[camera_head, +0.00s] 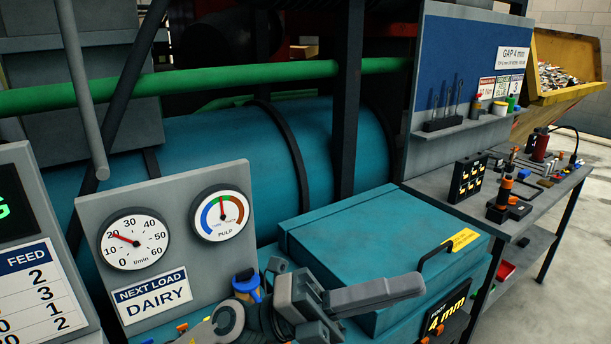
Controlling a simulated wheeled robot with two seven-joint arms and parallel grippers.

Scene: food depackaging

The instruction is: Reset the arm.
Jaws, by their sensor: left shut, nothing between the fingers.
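My left gripper (415,287) is in the lower middle of the head view, its grey fingers together and pointing right. It is shut and empty. In the picture it overlaps the front part of the teal box lid (375,235); I cannot tell its height above it. My left arm comes in from the bottom edge, and most of it is out of view. My right gripper is not in view.
A grey gauge panel (180,205) stands at left. A grey workbench (480,200) with several tools is at right. A green pipe (200,82) crosses behind.

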